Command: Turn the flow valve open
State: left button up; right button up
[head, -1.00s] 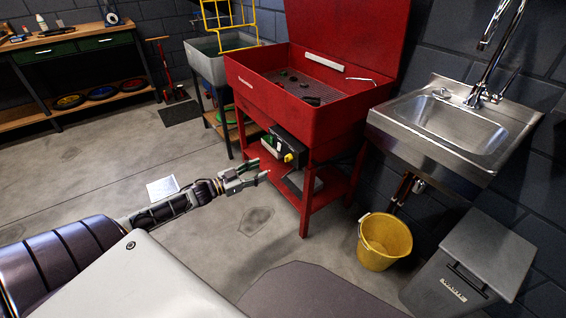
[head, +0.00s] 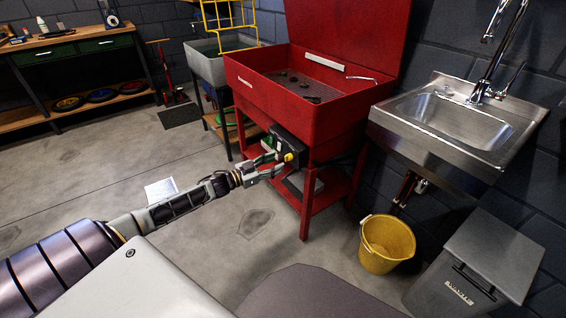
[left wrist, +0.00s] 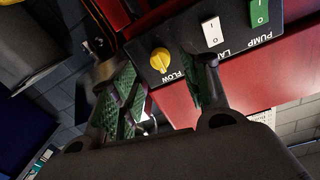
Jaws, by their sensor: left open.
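The flow valve is a yellow knob (left wrist: 160,60) labelled FLOW on a black control box (left wrist: 235,30) on the red parts washer. In the head view the knob (head: 288,157) shows at the box's lower front. My left gripper (head: 276,162) is open and empty, with its fingertips close to the knob. In the left wrist view its green-padded fingers (left wrist: 165,85) are spread, and the knob appears between them, beyond the tips. I cannot tell whether a finger touches it. My right gripper is not in view.
The box also carries a white LAMP switch (left wrist: 212,32) and a green PUMP switch (left wrist: 259,12). The red washer (head: 300,115) has legs and a lower shelf near my arm. A yellow bucket (head: 386,243), steel sink (head: 455,120) and grey waste bin (head: 480,262) stand right. Floor left is open.

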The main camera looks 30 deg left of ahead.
aim_at(288, 158)
pick_arm(q)
jog(key=b+x, duration=0.1)
jog(key=x, duration=0.3)
jog(key=shift+w+d+b, duration=0.15)
jog(key=shift+w+b, duration=0.05)
jog(key=shift+b, duration=0.1)
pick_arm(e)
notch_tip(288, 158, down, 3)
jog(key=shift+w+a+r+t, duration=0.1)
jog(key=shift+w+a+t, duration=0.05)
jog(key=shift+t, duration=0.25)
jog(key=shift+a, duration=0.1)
pick_arm(q)
jog(key=shift+c, duration=0.4)
grip_shut()
